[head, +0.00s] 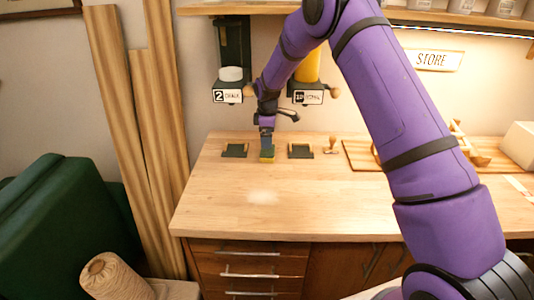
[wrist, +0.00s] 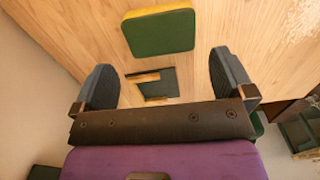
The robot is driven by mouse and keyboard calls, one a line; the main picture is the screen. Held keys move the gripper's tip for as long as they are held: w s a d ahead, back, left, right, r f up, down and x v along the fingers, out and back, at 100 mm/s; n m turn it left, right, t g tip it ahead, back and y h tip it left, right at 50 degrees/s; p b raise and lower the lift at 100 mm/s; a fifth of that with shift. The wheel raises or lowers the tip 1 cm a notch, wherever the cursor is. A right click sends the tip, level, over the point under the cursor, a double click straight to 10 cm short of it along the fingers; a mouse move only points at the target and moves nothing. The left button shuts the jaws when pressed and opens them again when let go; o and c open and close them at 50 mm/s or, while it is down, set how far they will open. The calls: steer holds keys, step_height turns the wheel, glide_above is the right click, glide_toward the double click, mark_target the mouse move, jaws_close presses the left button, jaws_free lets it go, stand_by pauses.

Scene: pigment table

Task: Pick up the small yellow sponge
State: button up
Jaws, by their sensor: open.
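The small yellow sponge (head: 267,156) lies on the wooden table near its back edge, between two dark plates. In the wrist view the sponge (wrist: 160,34) shows a green top face and yellow along its edges. My gripper (head: 267,138) points down just above the sponge in the head view. In the wrist view my gripper (wrist: 162,62) is open, with one dark finger at each side and nothing between them. The sponge appears beyond the fingertips, apart from both fingers.
Dark plates (head: 235,150) and (head: 301,150) flank the sponge. Chalk (head: 229,96) and yellow (head: 307,95) dispensers hang on the wall behind. A wooden stamp (head: 331,145) and a wooden tray (head: 355,160) stand to the right. The front left tabletop (head: 225,205) is clear except for a pale powder patch.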

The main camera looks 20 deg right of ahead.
mark_target(268, 154)
step_height(268, 154, down, 6)
steer(key=shift+r, duration=0.1)
steer(key=c, duration=0.6)
